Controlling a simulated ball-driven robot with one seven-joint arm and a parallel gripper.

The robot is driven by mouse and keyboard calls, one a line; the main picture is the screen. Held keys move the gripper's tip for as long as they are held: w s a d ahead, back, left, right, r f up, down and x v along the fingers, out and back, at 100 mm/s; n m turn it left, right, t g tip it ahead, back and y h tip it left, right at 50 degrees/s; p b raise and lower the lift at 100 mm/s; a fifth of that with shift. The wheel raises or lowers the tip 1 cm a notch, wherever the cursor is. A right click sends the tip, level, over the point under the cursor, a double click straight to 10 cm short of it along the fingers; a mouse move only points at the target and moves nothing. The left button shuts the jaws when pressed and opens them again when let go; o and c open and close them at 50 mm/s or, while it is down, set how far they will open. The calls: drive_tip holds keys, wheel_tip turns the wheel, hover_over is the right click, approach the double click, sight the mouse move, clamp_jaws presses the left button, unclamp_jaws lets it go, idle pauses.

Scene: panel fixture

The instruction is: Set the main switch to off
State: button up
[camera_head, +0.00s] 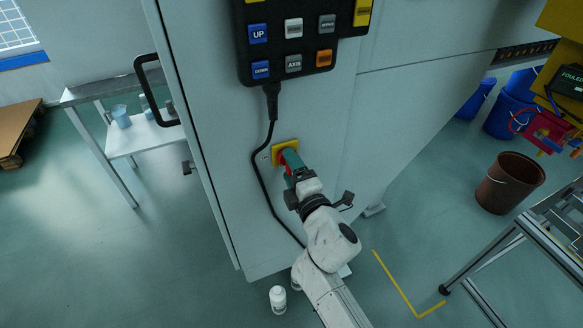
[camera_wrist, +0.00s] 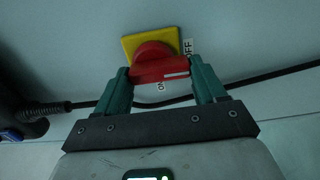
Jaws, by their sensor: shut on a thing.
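The main switch is a red rotary knob (camera_wrist: 154,62) on a yellow square plate (camera_wrist: 130,43), fixed to the pale cabinet front. In the wrist view a white mark on the knob's handle points right, between an OFF label (camera_wrist: 188,47) at the upper right and an ON label (camera_wrist: 162,87) below. My gripper (camera_wrist: 162,76) has its green fingers on either side of the handle, shut on it. In the head view the yellow plate (camera_head: 286,147) shows, and my gripper (camera_head: 289,161) covers most of the knob.
A black button pendant (camera_head: 290,45) hangs above the switch, and its cable (camera_head: 258,175) loops down just left of it. A black door handle (camera_head: 150,90) sticks out at the left. A white bottle (camera_head: 278,299) stands on the floor below. A brown bucket (camera_head: 508,183) stands at right.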

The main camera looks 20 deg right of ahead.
drive_tip(key=shift+a, duration=0.1)
idle(0.3)
drive_tip(key=o, duration=1)
drive_tip(key=shift+o, duration=0.2)
drive_tip(key=s, duration=1)
drive_tip(key=shift+s+b, duration=0.4)
drive_tip(key=shift+b, duration=0.05)
